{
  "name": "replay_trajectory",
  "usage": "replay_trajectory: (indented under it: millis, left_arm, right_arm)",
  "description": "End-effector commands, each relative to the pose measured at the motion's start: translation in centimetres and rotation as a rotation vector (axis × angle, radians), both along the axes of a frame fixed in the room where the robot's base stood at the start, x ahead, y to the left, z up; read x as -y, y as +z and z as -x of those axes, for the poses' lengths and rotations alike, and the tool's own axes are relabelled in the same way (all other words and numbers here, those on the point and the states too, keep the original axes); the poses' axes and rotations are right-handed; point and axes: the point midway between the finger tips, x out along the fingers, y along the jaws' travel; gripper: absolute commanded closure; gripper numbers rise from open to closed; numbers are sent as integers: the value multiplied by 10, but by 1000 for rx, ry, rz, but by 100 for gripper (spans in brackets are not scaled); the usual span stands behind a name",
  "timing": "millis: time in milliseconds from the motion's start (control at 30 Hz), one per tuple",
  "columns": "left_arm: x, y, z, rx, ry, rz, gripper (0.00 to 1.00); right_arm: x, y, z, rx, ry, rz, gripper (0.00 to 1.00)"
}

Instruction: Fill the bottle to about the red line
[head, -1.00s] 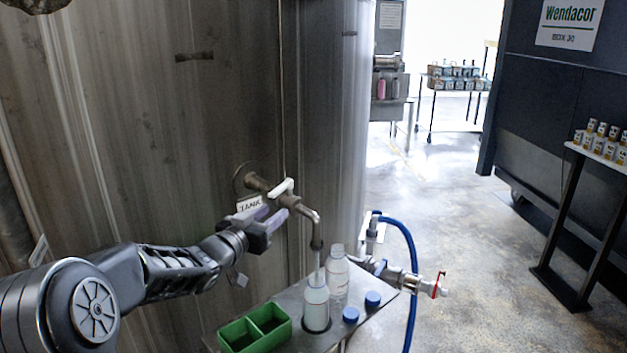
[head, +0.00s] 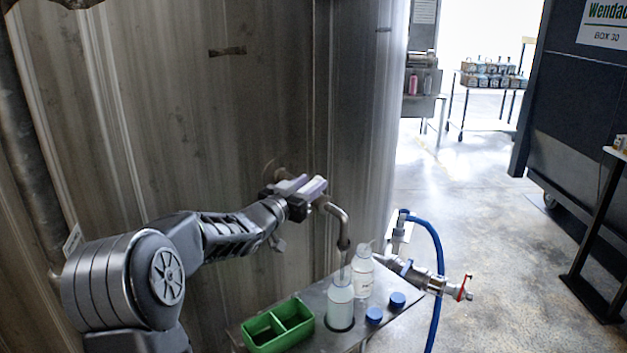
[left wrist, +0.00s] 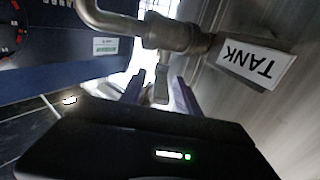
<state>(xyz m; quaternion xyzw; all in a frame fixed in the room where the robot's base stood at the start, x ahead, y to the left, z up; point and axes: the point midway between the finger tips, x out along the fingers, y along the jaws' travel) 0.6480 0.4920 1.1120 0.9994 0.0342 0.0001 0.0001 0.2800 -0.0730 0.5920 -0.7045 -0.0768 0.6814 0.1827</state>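A clear bottle (head: 341,308) stands upright under the tank's bent spout (head: 344,228), with pale liquid inside; its red line is too small to make out. A second clear bottle (head: 363,280) with a label stands behind it. My left gripper (head: 312,186) is at the tap above the spout and hides the tap's handle in the head view. In the left wrist view the handle (left wrist: 162,82) lies between my two fingers (left wrist: 159,94), which are apart, with gaps beside it. The tap body (left wrist: 175,36) is just beyond. My right gripper is out of view.
A metal shelf (head: 399,322) carries the bottles, two blue caps (head: 374,316) and a green divided tray (head: 277,328). A blue hose (head: 440,262) and a red-handled valve (head: 463,288) stand to the right. The tank wall (head: 270,110) is close behind. Open floor lies further right.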

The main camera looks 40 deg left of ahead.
Motion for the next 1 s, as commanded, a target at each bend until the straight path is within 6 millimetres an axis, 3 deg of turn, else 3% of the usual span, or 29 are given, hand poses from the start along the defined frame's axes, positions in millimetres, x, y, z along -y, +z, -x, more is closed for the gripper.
replay_trajectory:
  millis: [200,467,900,1000]
  left_arm:
    - [-2,0,-19,0,1,0,62]
    - [-2,0,-19,0,1,0,62]
    - [-2,0,-19,0,1,0,98]
    - [-2,0,-19,0,1,0,100]
  right_arm:
    - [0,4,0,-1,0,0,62]
    - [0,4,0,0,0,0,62]
    - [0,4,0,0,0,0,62]
    - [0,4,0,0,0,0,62]
